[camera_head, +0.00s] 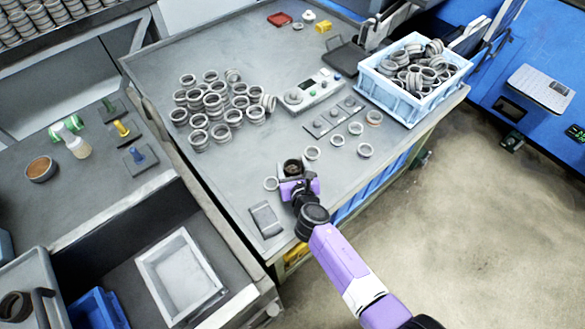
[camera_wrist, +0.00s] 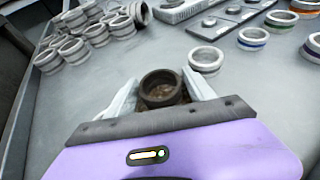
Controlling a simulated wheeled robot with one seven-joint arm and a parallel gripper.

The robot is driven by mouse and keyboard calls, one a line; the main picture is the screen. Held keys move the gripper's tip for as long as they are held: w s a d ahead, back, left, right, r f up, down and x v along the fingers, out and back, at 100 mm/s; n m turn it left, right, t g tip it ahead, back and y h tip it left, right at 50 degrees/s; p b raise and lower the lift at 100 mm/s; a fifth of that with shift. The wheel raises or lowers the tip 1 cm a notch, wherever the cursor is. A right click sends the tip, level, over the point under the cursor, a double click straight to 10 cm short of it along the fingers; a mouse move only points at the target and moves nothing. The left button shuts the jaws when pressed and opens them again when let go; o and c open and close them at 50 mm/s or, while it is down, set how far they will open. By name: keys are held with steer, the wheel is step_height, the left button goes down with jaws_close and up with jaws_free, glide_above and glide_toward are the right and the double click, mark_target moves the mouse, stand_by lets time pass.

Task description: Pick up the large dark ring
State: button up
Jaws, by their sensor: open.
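The large dark ring (camera_wrist: 161,88) is dark brown and sits between the two pale fingers of my open gripper (camera_wrist: 162,97) in the wrist view. A gap shows on each side between finger and ring; the ring's lower front is partly hidden by the gripper's edge. In the head view the dark ring (camera_head: 292,166) is at the near part of the grey table, just beyond my purple gripper (camera_head: 298,180). I cannot tell whether the ring rests on a block or directly on the table.
A grey ring (camera_wrist: 206,59) stands close at right of the dark ring. Several stacked grey rings (camera_head: 215,100) fill the table's left middle. A control box (camera_head: 308,90) and a blue crate (camera_head: 415,75) of rings stand farther back. A dark flat block (camera_head: 265,219) lies near the front edge.

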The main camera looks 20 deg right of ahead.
steer(key=c, duration=1.3)
steer(key=shift+r, duration=0.1)
